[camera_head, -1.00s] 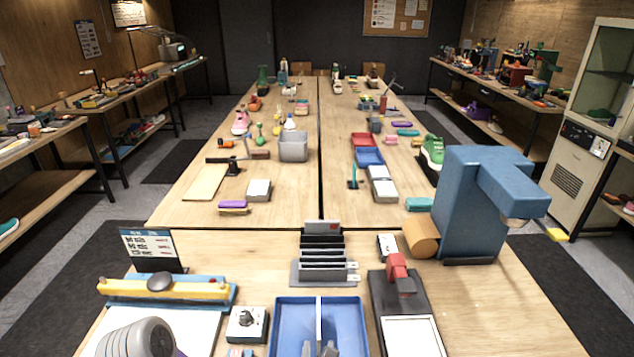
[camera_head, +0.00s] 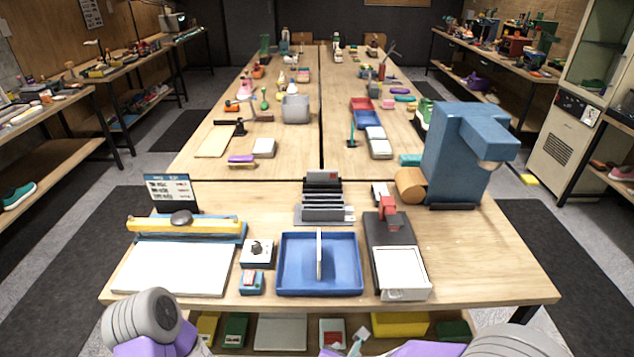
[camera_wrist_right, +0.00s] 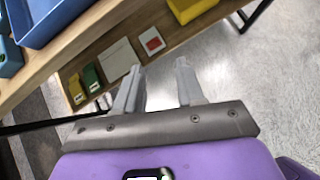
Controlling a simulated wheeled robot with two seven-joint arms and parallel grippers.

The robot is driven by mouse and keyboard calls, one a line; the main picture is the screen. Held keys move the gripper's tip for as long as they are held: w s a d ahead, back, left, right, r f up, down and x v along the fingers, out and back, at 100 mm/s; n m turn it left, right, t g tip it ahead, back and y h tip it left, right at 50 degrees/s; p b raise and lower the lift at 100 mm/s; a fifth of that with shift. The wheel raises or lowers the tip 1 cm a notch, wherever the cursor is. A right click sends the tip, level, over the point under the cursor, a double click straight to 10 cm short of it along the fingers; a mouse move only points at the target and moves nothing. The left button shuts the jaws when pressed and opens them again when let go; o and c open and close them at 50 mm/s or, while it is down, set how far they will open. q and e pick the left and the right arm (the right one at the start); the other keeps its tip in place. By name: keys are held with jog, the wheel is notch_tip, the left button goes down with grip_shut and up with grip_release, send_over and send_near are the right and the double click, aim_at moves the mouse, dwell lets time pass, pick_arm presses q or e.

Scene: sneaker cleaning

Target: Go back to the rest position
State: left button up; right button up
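My right gripper (camera_head: 350,343) is low at the bottom edge of the head view, in front of the table's front edge and below the tabletop. The right wrist view shows its two grey fingers (camera_wrist_right: 158,78) apart with nothing between them, over the floor beside the lower shelf. Its purple body fills the bottom of that view. My left arm's grey and purple links show at the bottom left of the head view, in front of the table. The left fingers cannot be seen.
On the near table (camera_head: 480,260) stand a blue divided tray (camera_head: 290,290), a white board with a yellow bar (camera_head: 170,268), a black rack (camera_head: 324,207), a black device with a red part (camera_head: 388,232) and a blue machine (camera_head: 455,160). A lower shelf holds several boxes.

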jog(key=s+d+f+m+g+y, duration=0.2)
jog(key=s+f+m+g+y, duration=0.2)
jog(key=s+f+m+g, duration=0.85)
notch_tip(320, 180, down, 11)
jog(key=w+d+m+t+y, duration=0.1)
jog(key=m+t, duration=0.3)
jog(key=m, duration=1.7)
jog(key=shift+w+d+f+t+y, duration=0.15)
jog(key=shift+w+d+t+y, duration=0.25)
jog(key=shift+y, duration=0.4)
